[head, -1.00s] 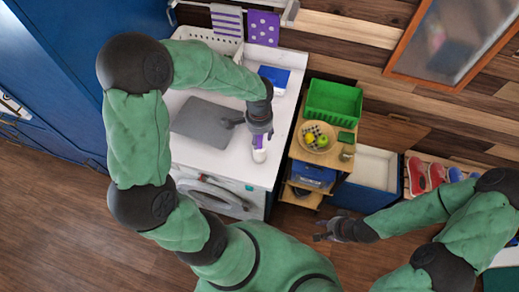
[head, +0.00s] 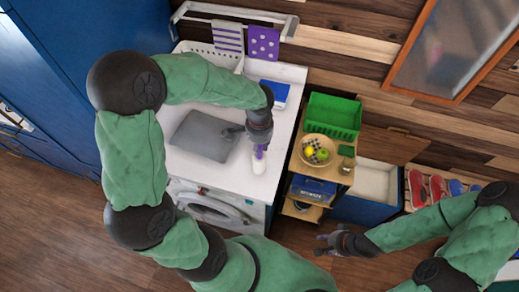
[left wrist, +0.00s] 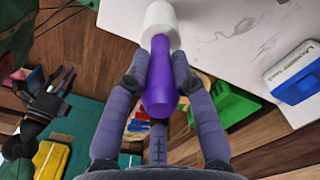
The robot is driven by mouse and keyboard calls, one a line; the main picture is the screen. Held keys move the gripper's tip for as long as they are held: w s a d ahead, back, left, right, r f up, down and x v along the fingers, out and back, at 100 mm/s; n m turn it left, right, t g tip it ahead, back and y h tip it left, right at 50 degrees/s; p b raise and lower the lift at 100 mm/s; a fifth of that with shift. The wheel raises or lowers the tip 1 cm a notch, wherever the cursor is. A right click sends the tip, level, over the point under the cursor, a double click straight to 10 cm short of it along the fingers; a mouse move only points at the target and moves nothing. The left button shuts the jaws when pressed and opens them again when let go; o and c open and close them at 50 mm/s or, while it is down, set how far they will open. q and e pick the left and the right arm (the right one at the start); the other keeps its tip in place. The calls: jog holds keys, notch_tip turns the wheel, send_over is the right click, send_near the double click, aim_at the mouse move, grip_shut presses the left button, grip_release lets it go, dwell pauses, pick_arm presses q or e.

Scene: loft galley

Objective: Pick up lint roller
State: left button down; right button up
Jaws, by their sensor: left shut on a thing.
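The lint roller has a purple handle and a white roll. In the head view its white roll (head: 258,166) shows at the front right of the white counter top, just below my left gripper (head: 259,146). In the left wrist view the purple handle (left wrist: 161,80) lies between the two fingers of my left gripper (left wrist: 160,75), which is shut on it. The white roll points away beyond the fingertips. I cannot tell whether the roll touches the counter. My right gripper (head: 328,244) is low over the floor, right of centre, and looks open and empty.
A blue and white box (head: 273,93) stands behind.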

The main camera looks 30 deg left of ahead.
pick_arm(q)
jog(key=s+d+r, duration=0.2)
jog(key=d+r, duration=0.8)
jog(key=d, duration=0.3)
jog(key=shift+s+d+r, duration=0.2)
jog(key=shift+s+d, duration=0.15)
jog(key=shift+d, duration=0.05)
